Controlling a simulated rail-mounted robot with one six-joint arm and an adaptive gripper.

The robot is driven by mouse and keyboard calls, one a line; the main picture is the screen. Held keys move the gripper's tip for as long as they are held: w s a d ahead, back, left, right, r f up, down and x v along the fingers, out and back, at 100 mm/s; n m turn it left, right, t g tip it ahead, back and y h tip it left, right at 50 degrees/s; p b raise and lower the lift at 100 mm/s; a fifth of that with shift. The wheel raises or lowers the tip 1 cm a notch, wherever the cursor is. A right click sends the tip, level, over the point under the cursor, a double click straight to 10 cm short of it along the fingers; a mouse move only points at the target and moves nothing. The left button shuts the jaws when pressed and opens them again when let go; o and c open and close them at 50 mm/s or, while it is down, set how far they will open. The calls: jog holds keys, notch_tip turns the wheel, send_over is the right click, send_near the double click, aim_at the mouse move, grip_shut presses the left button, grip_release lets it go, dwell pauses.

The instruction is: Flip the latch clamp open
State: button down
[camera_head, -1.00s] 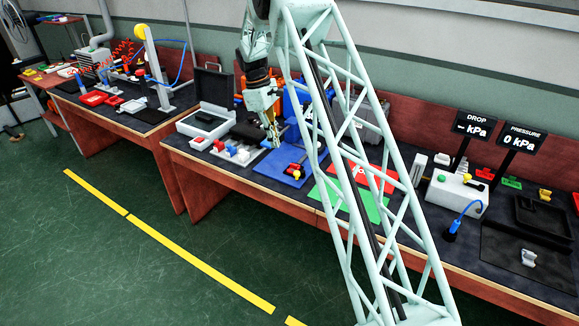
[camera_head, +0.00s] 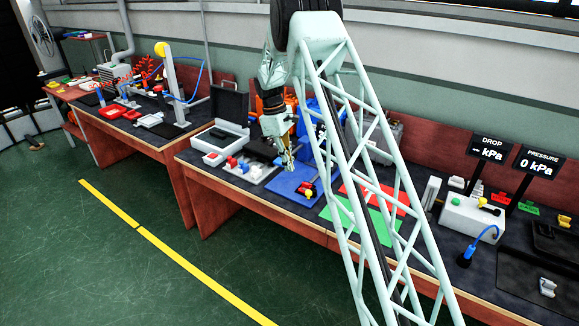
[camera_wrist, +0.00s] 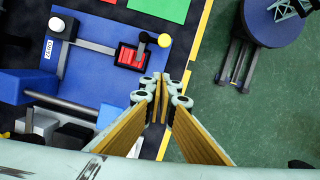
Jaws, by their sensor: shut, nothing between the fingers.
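The clamp appears to be a small red block with a dark lever and yellow knob (camera_wrist: 131,57) on a blue board (camera_wrist: 88,72) in the wrist view. In the head view this red-and-yellow piece (camera_head: 307,191) sits near the front of the blue board (camera_head: 285,184). My gripper (camera_wrist: 163,82) is shut and empty. In the wrist view its tips are below and right of the red block, near the board's edge, with no visible contact. In the head view my gripper (camera_head: 288,166) is over the blue board, left of and behind the piece.
A grey tray with red, white and blue pieces (camera_head: 245,170) stands left of the board. Red and green mats (camera_head: 370,222) lie to the right, partly behind my lattice arm link.

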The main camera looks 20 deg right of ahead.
jog(key=b+x, duration=0.1)
jog(key=x, duration=0.7)
jog(key=shift+s+d+f, duration=0.25)
jog(key=shift+s+d, duration=0.55)
jog(key=shift+s, duration=0.15)
jog(key=shift+s+d+f+b, duration=0.15)
jog(key=shift+s+d+b, duration=0.25)
jog(key=shift+s+d, duration=0.15)
jog(key=shift+a, duration=0.2)
jog(key=shift+s+d+n, duration=0.15)
jog(key=shift+n, duration=0.15)
